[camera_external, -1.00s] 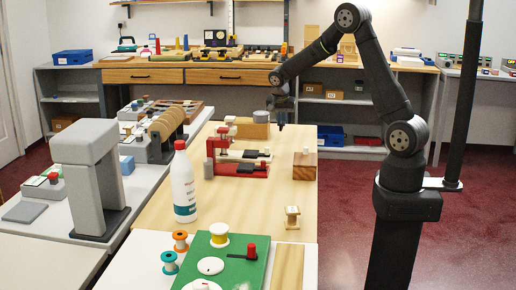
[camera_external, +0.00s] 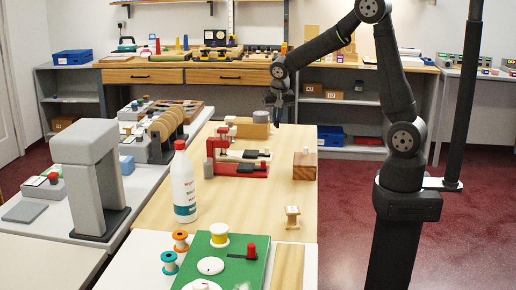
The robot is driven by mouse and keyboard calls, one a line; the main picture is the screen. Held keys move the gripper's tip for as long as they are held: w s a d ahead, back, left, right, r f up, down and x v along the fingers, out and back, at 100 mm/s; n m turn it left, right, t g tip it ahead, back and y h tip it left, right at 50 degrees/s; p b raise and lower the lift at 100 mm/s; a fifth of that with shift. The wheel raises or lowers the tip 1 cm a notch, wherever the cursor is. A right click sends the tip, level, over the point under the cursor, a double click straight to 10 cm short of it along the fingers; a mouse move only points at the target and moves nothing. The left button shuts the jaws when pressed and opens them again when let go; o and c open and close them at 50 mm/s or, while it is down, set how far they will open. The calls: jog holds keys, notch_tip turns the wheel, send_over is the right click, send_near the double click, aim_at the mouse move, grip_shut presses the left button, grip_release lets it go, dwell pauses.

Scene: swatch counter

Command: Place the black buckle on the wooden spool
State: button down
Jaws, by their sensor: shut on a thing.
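The wooden spool (camera_external: 292,217) stands upright on the wooden bench top, right of the white bottle and near the right edge. Its top looks bare.
A red-framed device (camera_external: 222,152) with black pads and a wooden block (camera_external: 305,165) stand between my gripper and the spool. A white bottle (camera_external: 184,182) stands left. A green board (camera_external: 225,265) with spools lies in front. Bench around the wooden spool is clear.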

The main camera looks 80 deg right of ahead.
jog(key=a+r+n+t+y, duration=0.15)
jog(key=a+n, duration=0.45)
jog(key=a, duration=1.2)
jog(key=n+y, duration=0.2)
jog(key=n, duration=0.6)
send_over(289, 209)
jog(key=s, duration=0.2)
jog(key=shift+t, duration=0.35)
jog(key=x, duration=0.3)
jog(key=s+x, duration=0.1)
jog(key=x, duration=0.1)
jog(key=shift+f, duration=2.15)
jog(key=shift+f, duration=0.1)
jog(key=c, duration=1.9)
grip_release()
jog(key=shift+f, duration=0.1)
jog(key=o, duration=0.4)
jog(key=shift+c, duration=0.2)
